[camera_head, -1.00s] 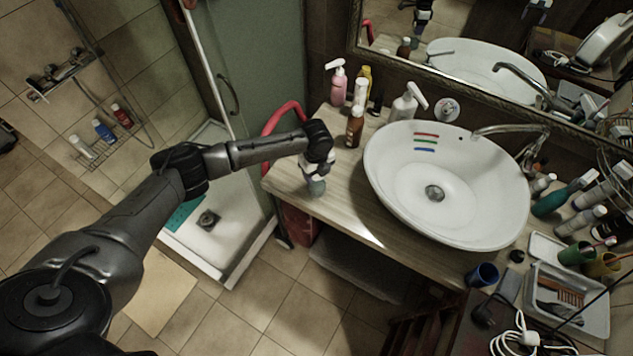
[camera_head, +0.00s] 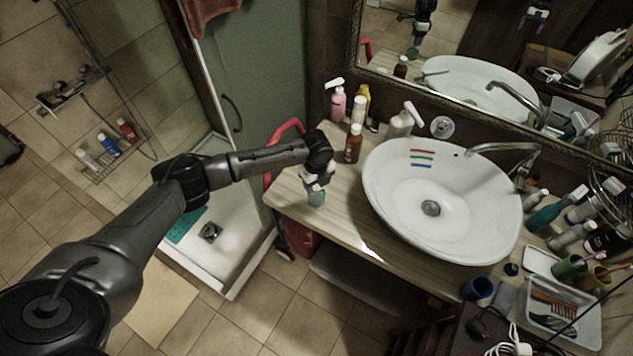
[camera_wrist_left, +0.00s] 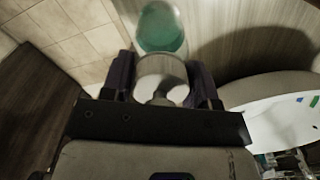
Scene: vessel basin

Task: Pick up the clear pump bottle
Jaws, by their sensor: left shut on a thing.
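The clear pump bottle (camera_head: 316,198) with teal liquid is at the left end of the wooden counter (camera_head: 345,215). My left gripper (camera_head: 317,176) comes down over it from above and is shut on its upper part. The bottle looks roughly upright. I cannot tell whether its base touches the counter. My right gripper is not in view.
A brown bottle (camera_head: 353,144), a pink pump bottle (camera_head: 338,104) and a white pump bottle (camera_head: 401,123) stand behind. The white basin (camera_head: 470,215) is to the right. A red rail (camera_head: 284,140) and the shower tray (camera_head: 225,255) lie left of the counter.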

